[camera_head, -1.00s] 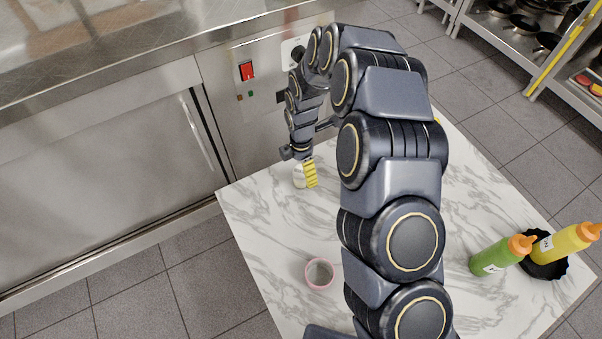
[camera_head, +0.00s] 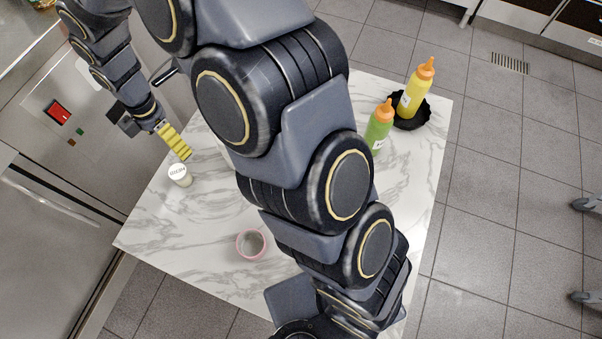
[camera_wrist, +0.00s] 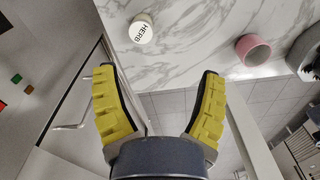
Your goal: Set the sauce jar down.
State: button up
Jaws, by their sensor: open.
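A small white-lidded jar (camera_head: 179,174) stands upright on the marble table near its left edge. In the wrist view the jar (camera_wrist: 142,29) shows its lid, whose label seems to read HERB; I see no label reading sauce. My gripper (camera_wrist: 158,73) is open, with its two yellow-padded fingers spread and nothing between them. In the head view my gripper (camera_head: 179,147) is just above and behind the jar, apart from it, and one yellow finger pad shows clearly. The jar lies beyond the fingertips in the wrist view.
A pink-rimmed cup (camera_head: 238,247) stands on the marble table (camera_head: 190,235) towards the front. A green bottle (camera_head: 378,130) and a yellow bottle (camera_head: 411,95) are at the right, by a black dish (camera_head: 422,112). A steel cabinet (camera_head: 40,225) is at the left.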

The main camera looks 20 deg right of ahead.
jog(key=s+d+r+m, duration=0.6)
jog(key=s+d+m, duration=0.3)
jog(key=s+m, duration=0.3)
jog(key=s+d+r+m+g, duration=0.1)
jog(key=s+d+r+m, duration=0.6)
jog(key=s+d+m, duration=0.3)
jog(key=shift+s+r+m, duration=0.2)
jog(key=shift+s+m, duration=0.8)
jog(key=shift+s, duration=0.2)
